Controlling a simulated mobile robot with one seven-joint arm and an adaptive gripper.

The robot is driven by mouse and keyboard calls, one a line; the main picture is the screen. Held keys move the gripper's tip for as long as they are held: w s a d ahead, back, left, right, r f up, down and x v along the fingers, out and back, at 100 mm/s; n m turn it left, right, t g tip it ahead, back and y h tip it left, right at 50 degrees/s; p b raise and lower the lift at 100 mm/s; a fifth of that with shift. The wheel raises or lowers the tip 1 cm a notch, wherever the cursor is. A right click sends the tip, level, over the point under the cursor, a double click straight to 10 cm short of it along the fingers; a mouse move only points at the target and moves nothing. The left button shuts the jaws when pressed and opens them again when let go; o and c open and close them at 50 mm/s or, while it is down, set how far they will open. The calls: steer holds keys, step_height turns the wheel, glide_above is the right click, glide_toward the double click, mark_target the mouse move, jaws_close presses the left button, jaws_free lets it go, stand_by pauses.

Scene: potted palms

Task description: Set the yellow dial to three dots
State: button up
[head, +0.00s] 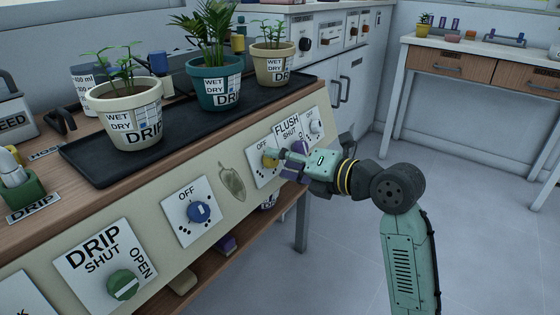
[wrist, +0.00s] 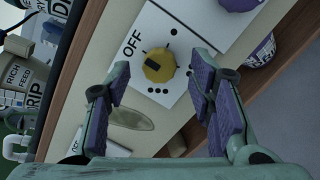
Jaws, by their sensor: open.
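The yellow dial (wrist: 159,66) sits on a white plate (wrist: 188,98) on the slanted bench front, marked OFF and with groups of one, two and three dots around it. A black mark on the dial lies on its left side in the wrist view, roughly toward OFF. In the head view the dial (head: 268,161) is partly hidden by my gripper (head: 286,161). My gripper (wrist: 154,88) is open, its purple-padded fingers spread on either side of the dial and apart from it. Nothing is held.
The FLUSH plate (head: 287,129) is just right of the dial's plate; its knob (wrist: 240,3) is cut off in the wrist view. A blue dial (head: 198,212) and green DRIP knob (head: 123,285) lie left. Potted plants stand on a black tray (head: 90,166) above.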

steer(key=shift+w+a+f, duration=0.15)
steer(key=shift+w+a, duration=0.3)
steer(key=shift+a, duration=0.05)
steer(key=shift+c, duration=0.5)
steer(key=c, duration=1.1)
